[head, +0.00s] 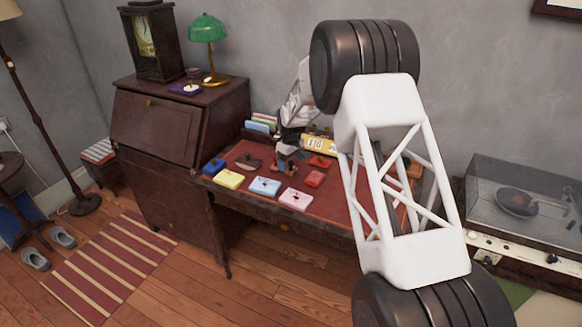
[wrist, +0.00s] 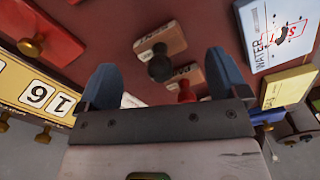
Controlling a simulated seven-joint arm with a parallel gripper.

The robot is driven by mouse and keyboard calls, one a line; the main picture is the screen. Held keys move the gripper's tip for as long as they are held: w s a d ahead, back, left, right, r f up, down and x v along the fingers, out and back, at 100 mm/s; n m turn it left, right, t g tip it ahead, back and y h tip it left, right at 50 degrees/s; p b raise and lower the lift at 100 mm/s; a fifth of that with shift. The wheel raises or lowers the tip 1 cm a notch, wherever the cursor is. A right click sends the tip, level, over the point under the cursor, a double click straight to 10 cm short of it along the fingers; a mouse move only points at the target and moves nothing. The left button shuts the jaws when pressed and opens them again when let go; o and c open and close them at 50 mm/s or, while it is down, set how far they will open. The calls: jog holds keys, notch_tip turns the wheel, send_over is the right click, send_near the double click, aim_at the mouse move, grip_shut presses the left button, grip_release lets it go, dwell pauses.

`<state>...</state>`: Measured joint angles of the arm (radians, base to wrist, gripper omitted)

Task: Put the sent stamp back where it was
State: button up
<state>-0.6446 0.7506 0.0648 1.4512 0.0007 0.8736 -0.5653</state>
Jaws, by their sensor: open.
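My gripper (head: 287,160) is low over the red desk top among the stamps and cards. In the wrist view its two blue fingers (wrist: 162,64) stand apart with nothing held between them. A reddish block with a dark knob (wrist: 160,45) lies just beyond the fingertips, and a red block with a red knob (wrist: 186,90) shows between the fingers. Another red block with a brass-coloured knob (wrist: 32,46) is at upper left. Lettering on the block edges is too small to read, so I cannot tell which is the sent stamp.
A yellow calendar (head: 318,145) showing 16 stands at the back. Blue (head: 264,187), pink (head: 296,199) and yellow (head: 228,179) pieces line the front edge. A record player (head: 520,200) stands at right.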

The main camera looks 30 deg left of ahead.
notch_tip(320, 180, up, 9)
jog(key=shift+f, duration=0.15)
dwell(0.6)
dwell(0.5)
